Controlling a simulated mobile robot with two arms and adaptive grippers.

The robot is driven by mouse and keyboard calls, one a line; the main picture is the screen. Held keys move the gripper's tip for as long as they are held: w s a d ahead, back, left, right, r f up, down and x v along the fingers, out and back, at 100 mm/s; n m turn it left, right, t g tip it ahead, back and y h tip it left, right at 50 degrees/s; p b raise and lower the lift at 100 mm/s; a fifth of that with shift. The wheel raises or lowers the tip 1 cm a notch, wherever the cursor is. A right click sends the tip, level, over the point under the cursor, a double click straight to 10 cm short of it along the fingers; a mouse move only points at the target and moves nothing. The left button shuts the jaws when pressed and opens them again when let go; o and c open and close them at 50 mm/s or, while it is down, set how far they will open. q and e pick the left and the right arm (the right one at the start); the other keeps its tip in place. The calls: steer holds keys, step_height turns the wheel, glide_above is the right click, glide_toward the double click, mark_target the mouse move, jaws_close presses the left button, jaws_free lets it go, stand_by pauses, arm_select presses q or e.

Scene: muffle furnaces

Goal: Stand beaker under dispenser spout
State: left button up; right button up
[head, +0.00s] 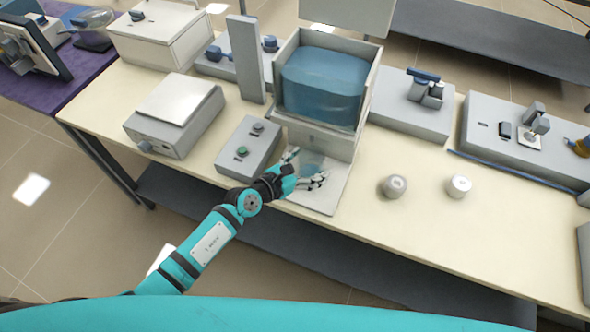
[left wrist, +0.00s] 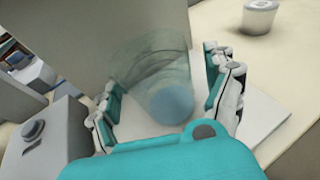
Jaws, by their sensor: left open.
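A clear glass beaker (left wrist: 150,68) stands between the spread fingers of my left gripper (left wrist: 166,98) in the left wrist view. In the head view the beaker (head: 312,164) shows faintly as a bluish shape on the pale base plate (head: 322,200) in front of the dispenser (head: 336,140). The dispenser's open tank holds blue liquid (head: 322,88). My left gripper (head: 306,170) is open around the beaker, low over the plate. I cannot make out the spout or tell whether the beaker is exactly beneath it. My right gripper is not in view.
Two small lidded containers (head: 393,186) (head: 459,187) stand to the right. A balance-like box (head: 175,115) stands at the left. The front right of the bench is mostly clear.

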arm_select(q)
steer(key=v, duration=1.1)
steer(key=shift+s+a, duration=0.25)
steer(key=shift+s, duration=0.05)
